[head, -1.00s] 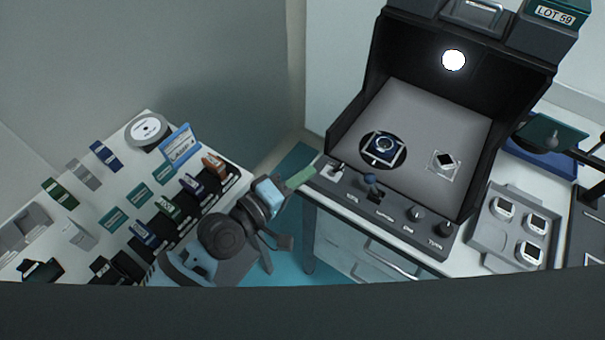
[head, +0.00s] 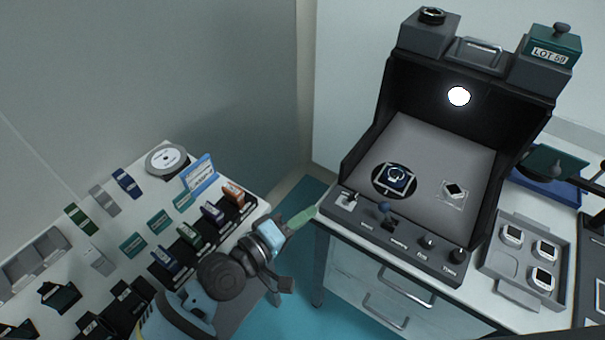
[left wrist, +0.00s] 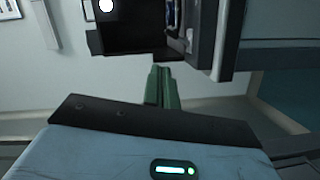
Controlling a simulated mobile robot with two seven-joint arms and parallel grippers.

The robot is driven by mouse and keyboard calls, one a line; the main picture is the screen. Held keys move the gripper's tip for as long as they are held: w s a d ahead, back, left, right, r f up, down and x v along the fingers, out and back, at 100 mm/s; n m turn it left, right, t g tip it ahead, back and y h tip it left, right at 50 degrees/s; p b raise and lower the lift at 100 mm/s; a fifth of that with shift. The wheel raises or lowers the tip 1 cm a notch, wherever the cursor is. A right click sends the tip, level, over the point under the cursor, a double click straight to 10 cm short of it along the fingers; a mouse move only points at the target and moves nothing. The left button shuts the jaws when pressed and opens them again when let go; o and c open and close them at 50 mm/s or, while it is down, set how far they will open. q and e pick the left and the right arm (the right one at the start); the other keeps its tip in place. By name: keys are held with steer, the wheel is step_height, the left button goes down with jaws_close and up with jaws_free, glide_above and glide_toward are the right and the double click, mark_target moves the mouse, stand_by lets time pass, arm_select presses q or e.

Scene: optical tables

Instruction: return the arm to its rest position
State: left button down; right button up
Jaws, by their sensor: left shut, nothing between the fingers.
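My left gripper (head: 303,217) shows in the head view between the two tables, its green fingers together and empty. The fingertips point right, close to the left front corner of the dark inspection box (head: 372,226) in the picture; whether they touch it I cannot tell. In the left wrist view the green fingers (left wrist: 162,87) are also closed, with nothing between them. My left arm (head: 222,275) comes in from the bottom left, beside the left table. My right gripper is in neither view.
The left table holds several coloured cartridges, a round disc (head: 166,160) and a blue sign (head: 198,173). The inspection box has a lit lamp (head: 458,96) and front knobs. A grey tray (head: 497,262) with white-framed pieces stands right. Blue floor (head: 300,291) shows between the tables.

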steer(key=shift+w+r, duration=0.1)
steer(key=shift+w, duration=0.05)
